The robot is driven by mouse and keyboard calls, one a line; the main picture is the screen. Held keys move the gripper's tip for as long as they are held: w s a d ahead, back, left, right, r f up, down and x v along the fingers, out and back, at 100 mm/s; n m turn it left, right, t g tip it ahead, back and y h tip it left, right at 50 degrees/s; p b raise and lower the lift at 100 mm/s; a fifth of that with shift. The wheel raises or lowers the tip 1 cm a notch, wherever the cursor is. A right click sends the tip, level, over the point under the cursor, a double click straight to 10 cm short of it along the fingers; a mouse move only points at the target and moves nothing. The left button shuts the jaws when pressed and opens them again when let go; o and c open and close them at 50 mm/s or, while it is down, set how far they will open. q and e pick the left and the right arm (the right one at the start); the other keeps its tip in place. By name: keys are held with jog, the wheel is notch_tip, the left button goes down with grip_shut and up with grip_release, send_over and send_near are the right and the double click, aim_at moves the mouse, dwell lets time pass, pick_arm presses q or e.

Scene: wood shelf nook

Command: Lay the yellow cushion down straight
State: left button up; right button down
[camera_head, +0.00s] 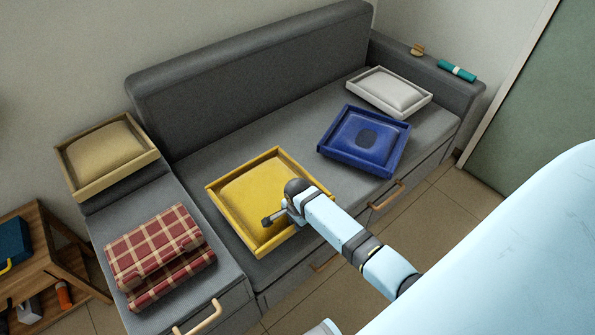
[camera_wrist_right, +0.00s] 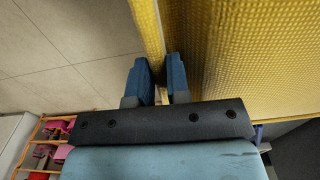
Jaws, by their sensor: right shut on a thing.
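The yellow cushion (camera_head: 255,185), a padded square inside a raised yellow rim, is on the grey sofa seat near the inner edge of the side section. It looks flat and roughly in line with the seat; I cannot tell whether it is slightly lifted. My right gripper (camera_head: 275,217) is at its front right side. In the right wrist view my right gripper (camera_wrist_right: 160,72) is shut on the cushion's rim (camera_wrist_right: 151,30), with the padded yellow face (camera_wrist_right: 250,60) beside it.
A blue cushion (camera_head: 350,132), turned at an angle, and a white cushion (camera_head: 395,92) lie further right on the seat (camera_head: 300,130). A tan cushion (camera_head: 103,150) and a folded red plaid blanket (camera_head: 155,245) are at left. A teal roll (camera_head: 457,70) lies on the armrest.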

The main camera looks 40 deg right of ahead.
notch_tip(320, 180, down, 4)
jog(key=shift+r+b, duration=0.2)
jog(key=shift+b, duration=0.25)
jog(key=c, duration=1.1)
grip_release()
jog(key=shift+f, duration=0.1)
